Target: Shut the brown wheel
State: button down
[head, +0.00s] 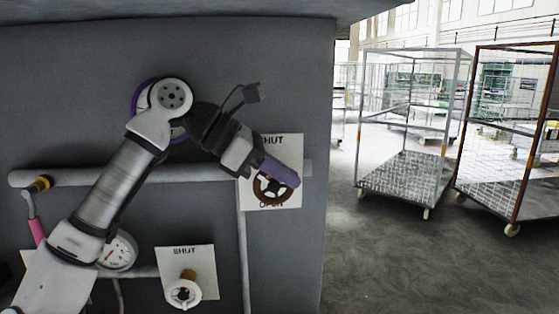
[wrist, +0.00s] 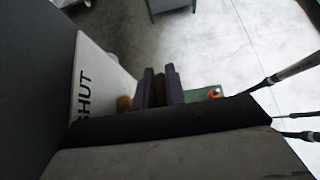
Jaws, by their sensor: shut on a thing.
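The brown wheel (head: 272,194) is mounted on a pipe at the right part of the grey wall, in front of a white plate (head: 290,145) marked SHUT at the top and OPEN at the bottom. My gripper (head: 281,171), with purple fingers, covers the wheel's upper right part. In the wrist view the fingers of my gripper (wrist: 160,78) stand close together with a dark brown strip of the wheel (wrist: 159,90) between them. My gripper is shut on the wheel's rim. The SHUT lettering of the plate (wrist: 88,85) shows at the left.
A white wheel (head: 184,294) with its own SHUT plate (head: 199,262) sits lower on the wall. A gauge (head: 120,250), a pink lever (head: 37,233) and a pipe (head: 205,173) are nearby. Wheeled cage carts (head: 405,170) stand right, beyond open floor (head: 400,260).

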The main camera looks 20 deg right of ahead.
jog(key=y, duration=0.3)
jog(key=t+y+p, duration=0.1)
jog(key=shift+s+d+f+y, duration=0.1)
jog(key=shift+d+f+y, duration=0.2)
jog(key=shift+d, duration=0.1)
jog(key=shift+d+f+t+y, duration=0.1)
jog(key=shift+f+t+y, duration=0.15)
jog(key=shift+y, duration=0.55)
jog(key=shift+f+t+y, duration=0.15)
jog(key=shift+t+y, duration=0.15)
jog(key=shift+y, duration=0.5)
jog(key=shift+d+f+t+y, duration=0.1)
jog(key=shift+f+t+y, duration=0.15)
jog(key=shift+y, duration=0.55)
jog(key=shift+a, duration=0.1)
jog(key=c, duration=1.4)
grip_release()
jog(key=shift+c, duration=0.2)
